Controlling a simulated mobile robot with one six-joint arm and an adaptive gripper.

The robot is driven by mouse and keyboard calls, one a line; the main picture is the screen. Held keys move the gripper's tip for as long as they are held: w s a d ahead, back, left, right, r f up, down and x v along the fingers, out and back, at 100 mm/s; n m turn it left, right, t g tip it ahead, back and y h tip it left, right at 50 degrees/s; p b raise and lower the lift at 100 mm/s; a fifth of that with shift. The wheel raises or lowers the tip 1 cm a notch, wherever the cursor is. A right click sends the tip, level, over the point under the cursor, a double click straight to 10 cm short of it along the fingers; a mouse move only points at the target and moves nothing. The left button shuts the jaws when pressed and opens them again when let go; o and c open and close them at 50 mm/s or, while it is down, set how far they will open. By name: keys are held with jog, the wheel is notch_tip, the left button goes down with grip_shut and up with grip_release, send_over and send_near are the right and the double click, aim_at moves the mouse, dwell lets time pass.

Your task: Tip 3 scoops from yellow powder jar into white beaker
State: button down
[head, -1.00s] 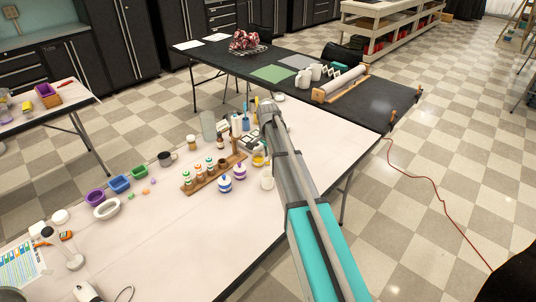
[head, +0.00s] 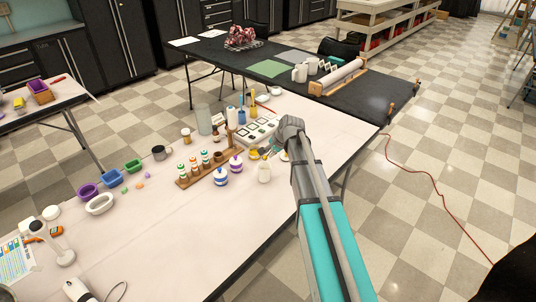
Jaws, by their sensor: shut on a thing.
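My gripper (head: 271,149) is at the right side of the white table, low over the small jars, small and partly hidden by my own wrist. It is shut on a thin thing that looks like a scoop, hard to make out at this size. The yellow powder jar (head: 254,154) seems to be the small yellow-topped one just left of my gripper. I cannot tell whether the scoop carries powder.
A wooden rack (head: 198,175) with small bottles and two white jars with blue and purple bands (head: 221,177) stand left of my gripper. The table's front middle is clear.

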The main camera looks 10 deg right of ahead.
jog(key=f+t+y+b, duration=0.1)
jog(key=t+b, duration=0.1)
jog(key=b, duration=0.1)
jog(key=s+d+f+t+y+b, duration=0.1)
jog(key=y+b, duration=0.1)
jog(key=b, duration=0.2)
jog(key=s+f+t+y+b, duration=0.1)
jog(key=t+b, duration=0.1)
jog(key=b, duration=0.2)
jog(key=shift+d+f+t, duration=0.2)
jog(key=shift+f+t, duration=0.05)
jog(key=shift+t, duration=0.05)
jog(key=shift+r+t+y+b, duration=0.1)
jog(key=shift+t+y+b, duration=0.25)
jog(key=shift+b, duration=0.2)
dwell(0.7)
